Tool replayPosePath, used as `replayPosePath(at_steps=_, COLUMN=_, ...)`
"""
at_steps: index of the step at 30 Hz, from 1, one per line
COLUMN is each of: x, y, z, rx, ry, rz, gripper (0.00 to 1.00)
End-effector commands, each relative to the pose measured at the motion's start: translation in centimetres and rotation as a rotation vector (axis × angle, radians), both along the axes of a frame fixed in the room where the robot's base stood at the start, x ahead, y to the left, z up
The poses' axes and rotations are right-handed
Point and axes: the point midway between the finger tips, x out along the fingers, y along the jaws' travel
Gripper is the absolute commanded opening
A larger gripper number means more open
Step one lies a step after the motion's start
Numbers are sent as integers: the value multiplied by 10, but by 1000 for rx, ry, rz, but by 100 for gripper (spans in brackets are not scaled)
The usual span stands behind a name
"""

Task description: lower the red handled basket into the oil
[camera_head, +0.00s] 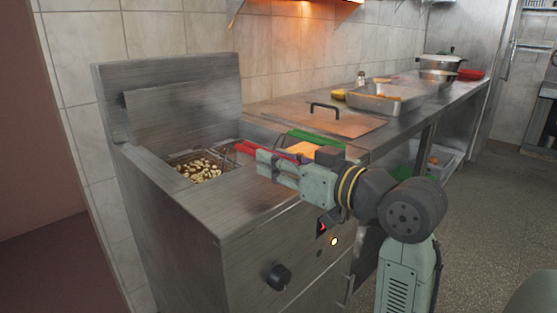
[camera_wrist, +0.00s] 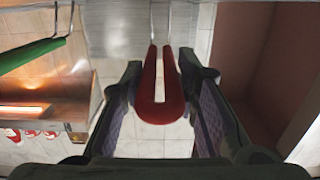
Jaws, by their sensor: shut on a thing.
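The red handle (camera_head: 262,149) of a fry basket shows just beyond my gripper (camera_head: 266,164) in the head view. In the wrist view the looped red handle (camera_wrist: 160,105) lies between the two fingers of my gripper, which is shut on it. Thin metal rods run from the handle toward the basket. The fryer (camera_head: 250,215) has an open well at its top left with pale food pieces (camera_head: 200,170) and dark oil around them. The basket's mesh and its depth relative to the oil are hard to make out.
A green handle (camera_head: 316,139) lies beside the red one; it also shows in the wrist view (camera_wrist: 30,56). A counter with a black-handled lid (camera_head: 330,119), a metal tray (camera_head: 384,105) and pots runs to the right. The fryer's tall back panel (camera_head: 180,95) stands behind the well.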

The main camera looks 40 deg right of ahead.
Motion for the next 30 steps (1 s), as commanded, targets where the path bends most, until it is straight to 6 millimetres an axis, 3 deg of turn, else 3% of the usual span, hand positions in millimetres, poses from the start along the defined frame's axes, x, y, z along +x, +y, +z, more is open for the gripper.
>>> replayPosePath(at_steps=21, x=0, y=0, z=-13, rx=-1, ry=-4, rz=-1, gripper=0)
replayPosePath(at_steps=22, x=0, y=0, z=-13, rx=-1, ry=-4, rz=-1, gripper=29)
replayPosePath(at_steps=30, x=0, y=0, z=-13, rx=-1, ry=-2, rz=-1, gripper=47)
